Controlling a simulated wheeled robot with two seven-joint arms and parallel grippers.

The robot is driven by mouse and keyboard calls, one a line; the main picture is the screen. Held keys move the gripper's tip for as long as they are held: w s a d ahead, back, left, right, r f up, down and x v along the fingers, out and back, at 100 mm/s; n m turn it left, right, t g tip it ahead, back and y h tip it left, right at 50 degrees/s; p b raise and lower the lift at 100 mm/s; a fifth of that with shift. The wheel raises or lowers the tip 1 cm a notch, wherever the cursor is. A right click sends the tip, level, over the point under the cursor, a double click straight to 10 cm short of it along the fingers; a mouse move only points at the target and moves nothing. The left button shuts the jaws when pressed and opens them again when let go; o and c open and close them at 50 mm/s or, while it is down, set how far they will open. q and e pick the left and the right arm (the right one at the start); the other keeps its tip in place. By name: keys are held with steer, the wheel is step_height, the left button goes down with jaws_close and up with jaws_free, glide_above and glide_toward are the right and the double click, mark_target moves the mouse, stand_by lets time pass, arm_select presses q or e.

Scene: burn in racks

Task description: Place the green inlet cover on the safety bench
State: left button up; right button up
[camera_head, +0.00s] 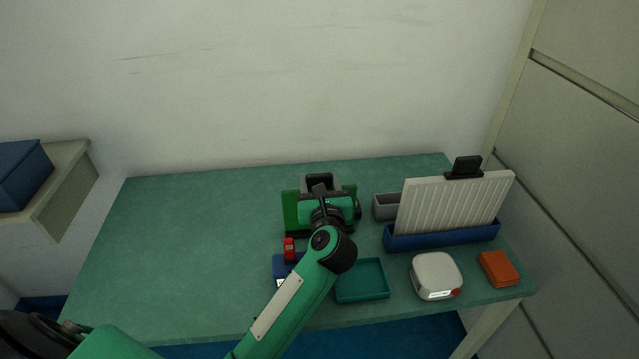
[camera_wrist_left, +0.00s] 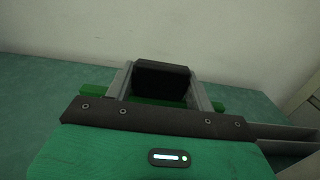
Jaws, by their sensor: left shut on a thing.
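The green inlet cover (camera_head: 290,208) is a green plate, mostly hidden behind my left arm over the middle of the bench. In the left wrist view, green parts of it (camera_wrist_left: 95,88) show on both sides of the fingers. My left gripper (camera_head: 320,181) is shut on its black handle; the grey fingers (camera_wrist_left: 160,84) stand on either side of the black block. The green-topped bench (camera_head: 190,230) lies under it, against the wall. I cannot tell whether the cover's lower edge touches the bench top. My right gripper is not in view.
Right of the cover stand a grey bin (camera_head: 385,208) and a white ribbed panel (camera_head: 450,208) in a blue holder (camera_head: 440,237). In front are a teal tray (camera_head: 362,281), a white device (camera_head: 436,273), an orange block (camera_head: 498,268) and a red item (camera_head: 289,248). The bench's left half is clear.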

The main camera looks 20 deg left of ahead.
arm_select(q)
steer(key=shift+f, duration=0.15)
steer(key=o, duration=1.4)
steer(key=shift+c, duration=0.2)
steer(key=shift+o, duration=1.4)
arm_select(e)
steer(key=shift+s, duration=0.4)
arm_select(q)
steer(key=shift+r, duration=0.2)
steer(key=b+v, duration=0.2)
steer(key=v, duration=1)
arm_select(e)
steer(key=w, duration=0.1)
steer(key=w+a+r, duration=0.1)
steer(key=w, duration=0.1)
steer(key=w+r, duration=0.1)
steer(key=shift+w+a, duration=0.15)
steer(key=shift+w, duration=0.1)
